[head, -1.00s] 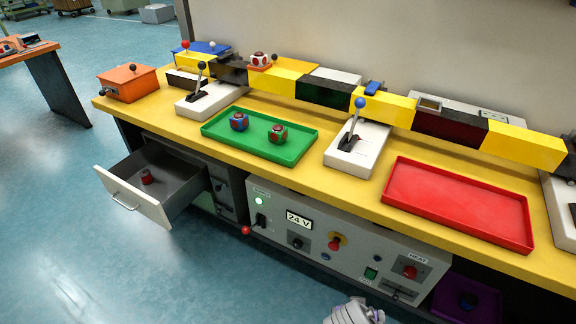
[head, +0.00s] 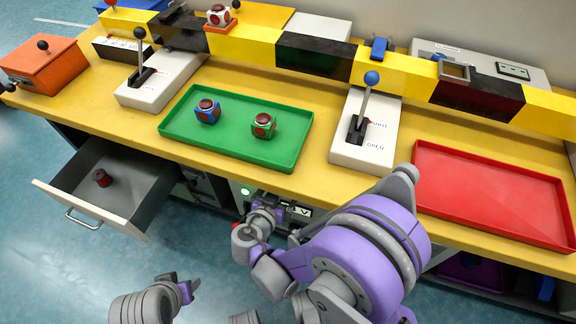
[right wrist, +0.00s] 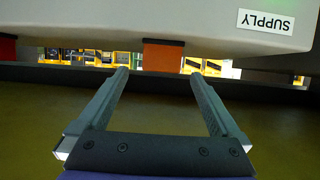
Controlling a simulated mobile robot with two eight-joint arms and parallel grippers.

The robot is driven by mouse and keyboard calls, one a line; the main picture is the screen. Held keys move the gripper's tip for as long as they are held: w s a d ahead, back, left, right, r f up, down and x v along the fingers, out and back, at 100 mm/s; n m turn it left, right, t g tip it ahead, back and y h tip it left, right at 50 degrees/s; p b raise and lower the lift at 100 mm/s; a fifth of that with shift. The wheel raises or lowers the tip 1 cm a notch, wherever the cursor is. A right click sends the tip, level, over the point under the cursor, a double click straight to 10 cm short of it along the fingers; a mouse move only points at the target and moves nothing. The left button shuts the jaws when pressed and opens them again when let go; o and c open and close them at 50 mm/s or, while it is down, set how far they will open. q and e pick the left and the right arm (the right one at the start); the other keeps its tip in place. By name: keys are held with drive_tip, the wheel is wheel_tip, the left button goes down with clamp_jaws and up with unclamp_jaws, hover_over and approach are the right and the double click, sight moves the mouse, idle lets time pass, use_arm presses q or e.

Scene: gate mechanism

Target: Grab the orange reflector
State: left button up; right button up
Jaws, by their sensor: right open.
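An orange-brown block (right wrist: 163,55), which looks like the orange reflector, shows in the right wrist view in the narrow gap between the grey supply cabinet (right wrist: 130,18) and a dark surface. My right gripper (right wrist: 158,78) is open and empty; its fingers point at the block, which appears between and beyond the fingertips. In the head view my right gripper (head: 290,212) is at the cabinet front under the bench edge, partly hidden by my arm; the block cannot be made out there. My left gripper (head: 188,288) is low at the bottom left, its jaws unclear.
The yellow bench (head: 330,190) overhangs the cabinet. An open drawer (head: 105,190) juts out at left. A green tray (head: 235,140) holds two cubes with red discs. A lever unit (head: 365,130) and an empty red tray (head: 490,190) stand to the right.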

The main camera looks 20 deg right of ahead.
drive_tip(key=shift+b+x, duration=1)
drive_tip(key=shift+x, duration=3.35)
drive_tip(key=shift+a, duration=0.15)
drive_tip(key=c, duration=1.2)
drive_tip(key=shift+r, duration=0.15)
